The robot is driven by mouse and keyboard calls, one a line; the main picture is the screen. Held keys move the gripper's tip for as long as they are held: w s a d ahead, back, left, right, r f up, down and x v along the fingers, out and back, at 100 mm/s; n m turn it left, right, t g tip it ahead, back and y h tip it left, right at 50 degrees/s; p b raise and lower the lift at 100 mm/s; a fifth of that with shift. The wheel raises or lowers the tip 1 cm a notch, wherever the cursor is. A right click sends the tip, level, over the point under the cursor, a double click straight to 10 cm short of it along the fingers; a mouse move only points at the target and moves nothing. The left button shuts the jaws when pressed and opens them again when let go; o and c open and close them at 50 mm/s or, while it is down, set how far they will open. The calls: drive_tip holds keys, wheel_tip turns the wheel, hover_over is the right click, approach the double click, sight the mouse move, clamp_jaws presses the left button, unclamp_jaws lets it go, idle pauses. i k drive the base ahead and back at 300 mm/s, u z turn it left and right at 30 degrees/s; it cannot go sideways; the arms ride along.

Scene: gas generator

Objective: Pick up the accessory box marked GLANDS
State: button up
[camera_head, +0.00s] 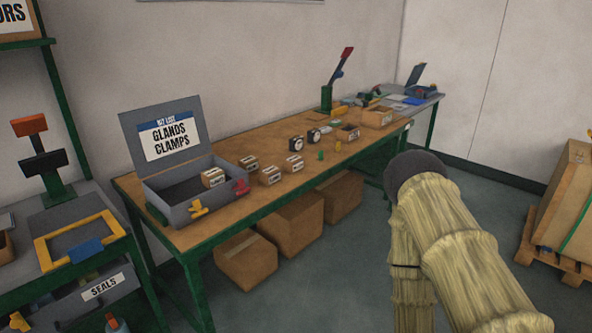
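Several small cardboard boxes with white labels stand on the wooden workbench (230,211). One labelled box (213,177) sits inside an open grey case (180,214) at the bench's left end. The case lid carries a kit list (168,137) reading GLANDS, CLAMPS. My sleeved arm shows at the right; its gripper is not visible.
A SEALS drawer (98,295) is at lower left. A crate on a pallet (563,195) is at right.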

sight(270, 175)
drive_tip(key=z, duration=0.9)
drive_tip(key=k, duration=1.15)
drive_tip(key=z, duration=0.85)
drive_tip(key=i, duration=2.05)
drive_tip(key=u, duration=1.15)
drive_tip(key=i, duration=1.15)
drive_tip(key=u, duration=1.05)
